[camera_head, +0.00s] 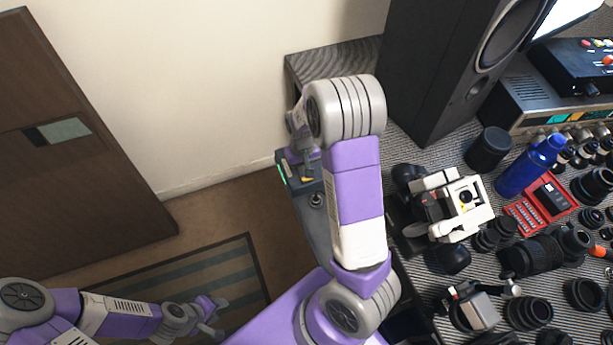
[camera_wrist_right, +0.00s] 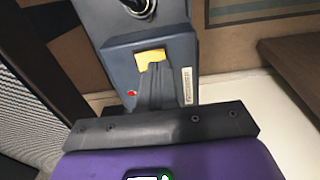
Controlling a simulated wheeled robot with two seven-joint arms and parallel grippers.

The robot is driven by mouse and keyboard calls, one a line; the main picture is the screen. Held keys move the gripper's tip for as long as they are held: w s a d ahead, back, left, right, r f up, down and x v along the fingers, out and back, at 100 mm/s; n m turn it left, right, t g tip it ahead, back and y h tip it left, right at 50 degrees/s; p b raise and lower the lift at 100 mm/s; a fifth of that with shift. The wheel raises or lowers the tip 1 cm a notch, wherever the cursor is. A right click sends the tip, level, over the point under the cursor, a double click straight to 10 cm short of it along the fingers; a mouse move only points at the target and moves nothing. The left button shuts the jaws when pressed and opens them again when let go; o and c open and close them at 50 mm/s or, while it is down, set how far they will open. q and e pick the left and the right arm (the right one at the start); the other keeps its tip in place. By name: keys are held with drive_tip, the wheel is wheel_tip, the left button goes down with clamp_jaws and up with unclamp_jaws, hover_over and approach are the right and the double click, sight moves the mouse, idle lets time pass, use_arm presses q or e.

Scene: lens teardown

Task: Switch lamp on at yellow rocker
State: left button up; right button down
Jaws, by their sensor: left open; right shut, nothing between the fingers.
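The yellow rocker (camera_wrist_right: 147,55) sits on a blue-grey switch box (camera_wrist_right: 182,52) in the right wrist view. It also shows in the head view as a small yellow patch (camera_head: 307,180) on the box. My right gripper (camera_wrist_right: 155,68) is shut and empty, its tips at the rocker's lower edge and covering part of it. I cannot tell whether they touch. A red dot (camera_wrist_right: 131,93) shows on the box, left of the fingers. My left gripper (camera_head: 214,315) is open and empty at the lower left, far from the box. The lamp's head is not identifiable.
A black speaker (camera_head: 425,70) stands right of my right arm. A brown door (camera_head: 75,150) and open floor lie left.

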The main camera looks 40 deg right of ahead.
drive_tip(key=shift+f+b, duration=0.6)
drive_tip(key=shift+f, duration=0.35)
drive_tip(key=shift+r, duration=0.1)
wheel_tip(320, 180, up, 7)
drive_tip(key=p, duration=0.6)
drive_tip(key=shift+p, duration=0.3)
idle(0.3)
drive_tip(key=s+a+f+y, duration=0.1)
drive_tip(key=s+a+f, duration=0.3)
drive_tip(key=a, duration=0.4)
drive_tip(key=s+a+f+y+p, duration=0.1)
drive_tip(key=s+a+f, duration=0.4)
drive_tip(key=a, duration=0.2)
drive_tip(key=s+a+f+n+y, duration=0.1)
drive_tip(key=s+a+f, duration=0.3)
drive_tip(key=a, duration=0.4)
drive_tip(key=shift+s+a+f+y+p, duration=0.3)
drive_tip(key=shift+s+a+f+y, duration=0.1)
drive_tip(key=shift+f+y, duration=0.15)
